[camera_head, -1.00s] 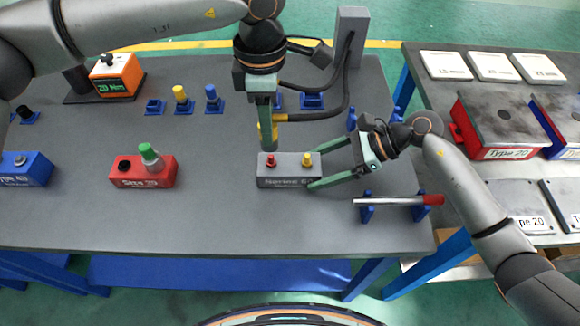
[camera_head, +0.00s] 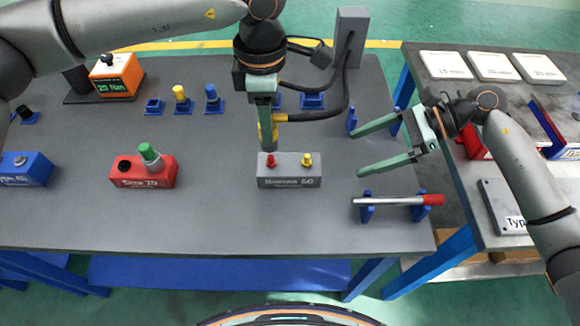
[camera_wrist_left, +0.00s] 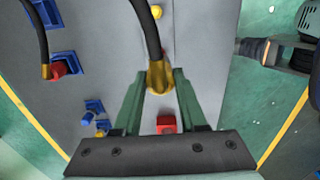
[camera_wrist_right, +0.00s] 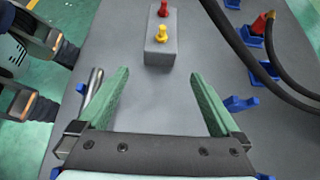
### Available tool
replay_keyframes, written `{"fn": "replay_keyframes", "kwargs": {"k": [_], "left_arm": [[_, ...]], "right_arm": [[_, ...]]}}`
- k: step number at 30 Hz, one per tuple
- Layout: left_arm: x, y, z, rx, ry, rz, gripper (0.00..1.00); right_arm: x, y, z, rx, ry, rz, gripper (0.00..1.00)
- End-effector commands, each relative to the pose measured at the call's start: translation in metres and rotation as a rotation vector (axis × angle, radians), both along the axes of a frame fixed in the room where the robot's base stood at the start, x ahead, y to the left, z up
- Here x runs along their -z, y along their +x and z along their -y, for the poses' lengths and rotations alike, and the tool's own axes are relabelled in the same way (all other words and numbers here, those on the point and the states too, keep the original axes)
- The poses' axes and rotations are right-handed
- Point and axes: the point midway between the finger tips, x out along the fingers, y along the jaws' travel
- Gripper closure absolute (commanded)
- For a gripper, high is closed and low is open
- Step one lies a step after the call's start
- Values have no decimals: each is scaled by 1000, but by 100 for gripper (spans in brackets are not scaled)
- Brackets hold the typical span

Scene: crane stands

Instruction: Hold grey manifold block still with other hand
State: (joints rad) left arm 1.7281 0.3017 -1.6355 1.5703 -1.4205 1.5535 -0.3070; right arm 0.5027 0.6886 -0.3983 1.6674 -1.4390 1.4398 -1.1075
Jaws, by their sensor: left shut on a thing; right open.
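The grey manifold block (camera_head: 290,183) stands on the table with a red fitting (camera_head: 271,161) and a yellow fitting (camera_head: 307,160) on top. My left gripper (camera_head: 268,140) is shut on a yellow hose coupling (camera_wrist_left: 160,78), just behind and above the block's red fitting. Whether the coupling touches that fitting, I cannot tell. My right gripper (camera_head: 360,154) is open and empty, to the right of the block and apart from it. In the right wrist view the block (camera_wrist_right: 161,50) lies ahead, beyond the open fingers (camera_wrist_right: 160,85).
A silver bar with a red end (camera_head: 398,200) rests on blue holders at the front right. A red block (camera_head: 143,172) with a green-topped fitting and a blue block (camera_head: 24,170) stand to the left. Dark hoses (camera_head: 335,110) run from a grey post (camera_head: 349,35).

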Motion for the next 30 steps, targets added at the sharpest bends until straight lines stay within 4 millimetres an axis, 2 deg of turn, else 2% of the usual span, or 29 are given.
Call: {"fn": "replay_keyframes", "kwargs": {"k": [6, 21, 30], "left_arm": [[-3, 0, 0, 0, -1, 1, 100], [-40, 0, 0, 0, -1, 1, 100], [-41, 0, 0, 0, -1, 1, 100]], "right_arm": [[-10, 0, 13, 0, 0, 0, 0], [-31, 0, 12, -1, 1, -1, 0], [-30, 0, 12, 0, 1, -1, 0]]}}
